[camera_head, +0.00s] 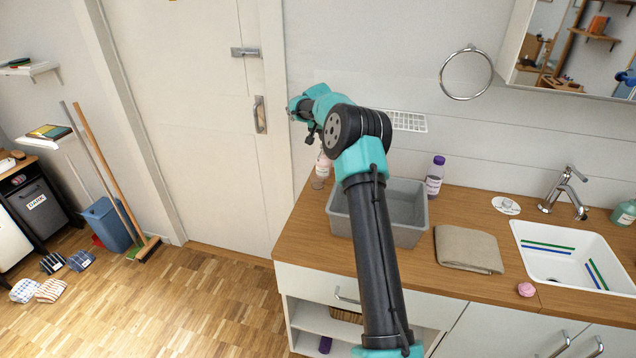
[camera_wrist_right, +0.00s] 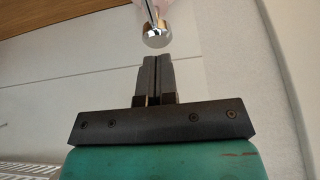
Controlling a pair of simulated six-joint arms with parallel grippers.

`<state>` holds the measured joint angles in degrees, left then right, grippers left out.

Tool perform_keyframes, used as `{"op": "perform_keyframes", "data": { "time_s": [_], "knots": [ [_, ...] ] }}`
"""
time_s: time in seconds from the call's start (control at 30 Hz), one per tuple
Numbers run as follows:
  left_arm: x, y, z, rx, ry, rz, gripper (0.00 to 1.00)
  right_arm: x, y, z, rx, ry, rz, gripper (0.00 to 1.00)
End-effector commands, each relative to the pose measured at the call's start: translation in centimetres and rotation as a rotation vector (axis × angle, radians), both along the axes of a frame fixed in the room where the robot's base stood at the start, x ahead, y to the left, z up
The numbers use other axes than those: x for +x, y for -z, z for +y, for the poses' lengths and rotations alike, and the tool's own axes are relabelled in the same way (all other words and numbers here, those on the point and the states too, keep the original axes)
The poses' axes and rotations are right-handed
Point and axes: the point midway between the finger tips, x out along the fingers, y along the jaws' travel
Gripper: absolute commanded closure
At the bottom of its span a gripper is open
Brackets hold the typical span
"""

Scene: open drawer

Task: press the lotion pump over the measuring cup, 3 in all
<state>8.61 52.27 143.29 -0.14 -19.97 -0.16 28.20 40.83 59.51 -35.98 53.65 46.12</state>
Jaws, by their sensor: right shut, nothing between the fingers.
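A pale pink bottle (camera_head: 323,165) stands at the left end of the counter in the head view, partly hidden by my right arm. A clear greyish shape at its foot (camera_head: 318,182) may be the measuring cup; I cannot tell for sure. My right gripper (camera_wrist_right: 155,62) is shut and empty. In the right wrist view its fingertips point at a shiny chrome knob on a stem (camera_wrist_right: 156,36), apparently the pump head, with a small gap showing between them. A pink patch shows behind the knob. My left gripper is not in view.
A grey bin (camera_head: 408,235) stands right of the bottle, beneath my right arm. A purple-capped bottle (camera_head: 435,176), a folded beige cloth (camera_head: 467,249), a pink soap (camera_head: 525,289) and a white sink (camera_head: 535,262) lie farther right. The wall is close behind.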

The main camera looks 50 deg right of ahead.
Motion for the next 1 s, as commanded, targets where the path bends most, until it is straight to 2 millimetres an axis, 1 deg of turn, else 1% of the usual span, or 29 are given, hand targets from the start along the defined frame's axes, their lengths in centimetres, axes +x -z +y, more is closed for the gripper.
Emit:
{"op": "perform_keyframes", "data": {
  "time_s": [1.0],
  "knots": [
    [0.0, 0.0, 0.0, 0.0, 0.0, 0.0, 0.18, -0.1, 2.9, 0.0, 0.001, 0.0, 0.003, 1.0]
  ]
}}
